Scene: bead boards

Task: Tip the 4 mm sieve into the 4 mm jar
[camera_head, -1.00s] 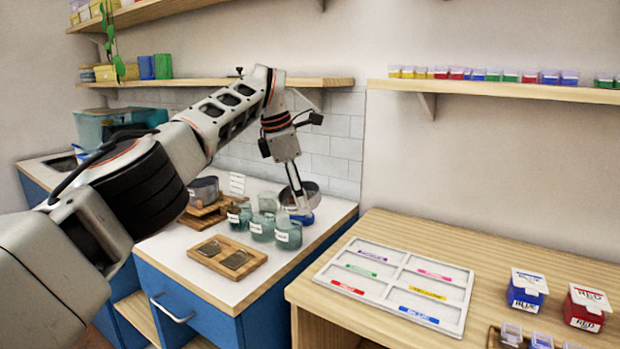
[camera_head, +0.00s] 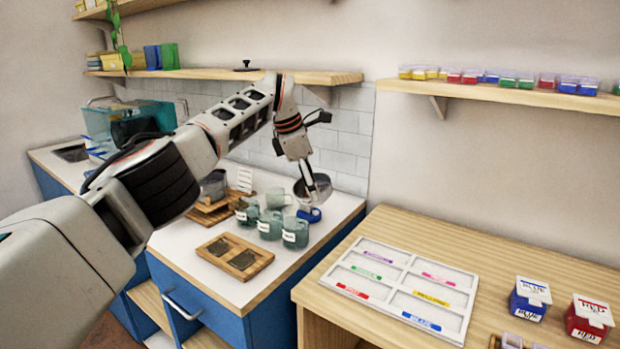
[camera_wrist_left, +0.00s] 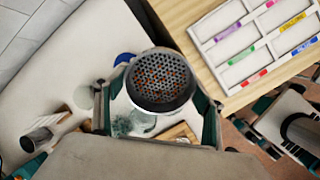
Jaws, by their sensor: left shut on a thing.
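My left gripper (camera_head: 309,196) is shut on a round metal sieve (camera_head: 321,183) and holds it above the white counter, just behind the jars. In the left wrist view the sieve (camera_wrist_left: 161,78) sits between the fingers, its perforated face toward the camera, with orange-brown bits showing at the holes. Several teal glass jars with white labels stand in front, among them a front right jar (camera_head: 295,233), a middle jar (camera_head: 270,225) and a left jar (camera_head: 247,211). The labels are too small to read, so I cannot tell which is the 4 mm jar. My right gripper is out of view.
A blue round item (camera_head: 311,215) lies on the counter under the sieve. A wooden tray with two dark recesses (camera_head: 257,258) lies at the counter's front. A wooden stand with a grey pot (camera_head: 213,185) is to the left. A sorting tray (camera_head: 385,268) lies on the right table.

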